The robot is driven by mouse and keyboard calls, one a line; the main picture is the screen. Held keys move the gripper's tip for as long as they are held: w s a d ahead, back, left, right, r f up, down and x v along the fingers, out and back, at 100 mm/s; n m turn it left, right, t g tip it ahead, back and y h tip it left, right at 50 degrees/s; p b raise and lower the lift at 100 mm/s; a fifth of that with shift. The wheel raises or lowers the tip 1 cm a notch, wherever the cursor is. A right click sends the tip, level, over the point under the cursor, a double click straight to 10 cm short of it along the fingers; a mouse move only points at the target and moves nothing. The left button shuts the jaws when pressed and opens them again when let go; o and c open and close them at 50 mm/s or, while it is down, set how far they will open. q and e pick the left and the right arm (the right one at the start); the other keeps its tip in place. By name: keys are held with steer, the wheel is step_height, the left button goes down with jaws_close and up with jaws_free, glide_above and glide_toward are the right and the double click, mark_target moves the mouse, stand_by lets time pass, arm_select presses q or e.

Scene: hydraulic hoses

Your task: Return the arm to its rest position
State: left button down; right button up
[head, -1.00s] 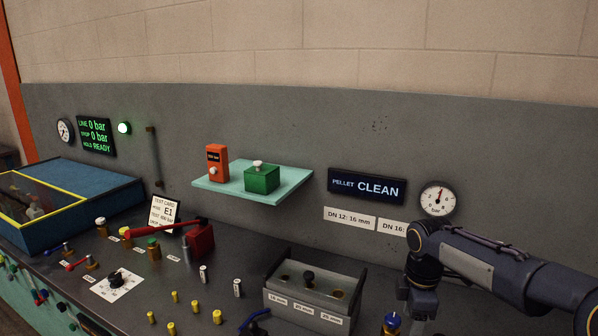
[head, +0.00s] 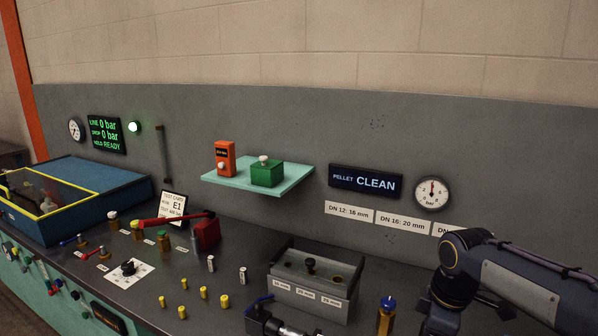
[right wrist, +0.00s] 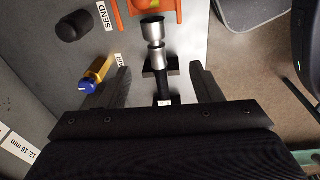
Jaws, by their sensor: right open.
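My right arm (head: 500,275) comes in from the right of the head view, in front of the pressure gauge wall. Its gripper is out of the head view. In the right wrist view my right gripper (right wrist: 158,68) is open. A silver and black fitting (right wrist: 157,45) shows between the fingers, and I see no finger touching it. A yellow piece with a blue cap (right wrist: 96,75) is beside the left finger. My left gripper is in neither view.
The bench holds a grey slotted box (head: 310,303), a blue-capped bottle (head: 386,314), a red lever block (head: 207,233) and several small yellow caps. A blue case (head: 100,185) stands at left. A teal shelf (head: 225,182) juts from the back panel.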

steer(key=s+a+f+m+t+y, duration=0.1)
steer(key=s+a+m+t, duration=0.1)
steer(key=s+m, duration=0.5)
steer(key=s+a+f+m+t+y, duration=0.1)
steer(key=s+a+m+t+y, duration=0.1)
steer(key=s+m, duration=0.5)
steer(key=s, duration=0.6)
steer(key=shift+s+f+t, duration=0.2)
steer(key=shift+s+t, duration=0.1)
steer(key=shift+s, duration=0.1)
